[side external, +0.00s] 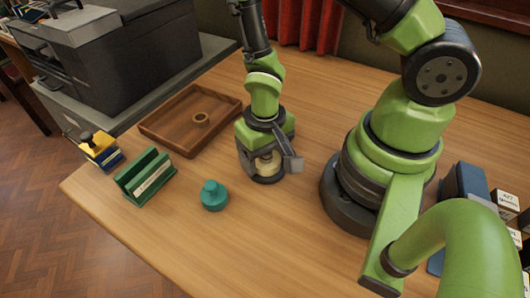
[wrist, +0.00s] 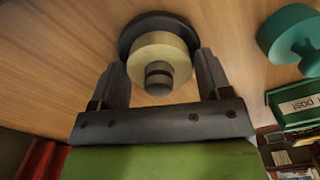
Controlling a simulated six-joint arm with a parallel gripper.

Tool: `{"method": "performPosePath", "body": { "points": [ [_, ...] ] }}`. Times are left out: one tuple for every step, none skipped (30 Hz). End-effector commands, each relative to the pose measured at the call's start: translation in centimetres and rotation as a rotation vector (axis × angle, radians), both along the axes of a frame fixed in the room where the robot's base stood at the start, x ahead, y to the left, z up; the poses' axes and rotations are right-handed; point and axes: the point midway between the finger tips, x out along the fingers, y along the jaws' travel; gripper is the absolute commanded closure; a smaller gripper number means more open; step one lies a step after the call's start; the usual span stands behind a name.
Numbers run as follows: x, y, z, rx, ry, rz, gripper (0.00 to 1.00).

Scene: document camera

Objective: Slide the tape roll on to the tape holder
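The tape roll (side external: 268,163) is a cream ring. It sits around the dark post of the tape holder, above the holder's round black base (side external: 268,180). In the wrist view the tape roll (wrist: 150,57) lies over the black base (wrist: 135,30), with the post's dark tip showing through its middle. My gripper (side external: 270,160) is low at the holder, with one finger on either side of the roll. In the wrist view my gripper (wrist: 161,72) has its fingers spread and looks open, close to the roll's sides. The underside of the roll is hidden.
A teal knobbed piece (side external: 214,197) stands left of the holder. A green card rack (side external: 146,178) and a yellow-and-blue stamp (side external: 99,150) are farther left. The table front is clear.

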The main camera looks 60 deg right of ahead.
Motion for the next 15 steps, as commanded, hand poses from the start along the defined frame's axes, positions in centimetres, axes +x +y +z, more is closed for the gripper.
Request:
{"method": "performPosePath", "body": {
  "points": [
    [0.00,0.00,0.00,0.000,0.000,0.000,0.29],
    [0.00,0.00,0.00,0.000,0.000,0.000,0.29],
    [0.00,0.00,0.00,0.000,0.000,0.000,0.29],
    [0.00,0.00,0.00,0.000,0.000,0.000,0.29],
    [0.00,0.00,0.00,0.000,0.000,0.000,0.29],
    [0.00,0.00,0.00,0.000,0.000,0.000,0.29],
    [0.00,0.00,0.00,0.000,0.000,0.000,0.29],
    [0.00,0.00,0.00,0.000,0.000,0.000,0.29],
    [0.00,0.00,0.00,0.000,0.000,0.000,0.29],
    [0.00,0.00,0.00,0.000,0.000,0.000,0.29],
    [0.00,0.00,0.00,0.000,0.000,0.000,0.29],
    [0.00,0.00,0.01,0.000,0.000,0.000,0.29],
    [0.00,0.00,0.04,0.000,0.000,0.000,0.29],
    [0.01,0.01,0.10,0.000,0.000,0.000,0.29],
    [0.02,0.00,0.24,0.001,-0.001,0.000,0.29]
  ]
}}
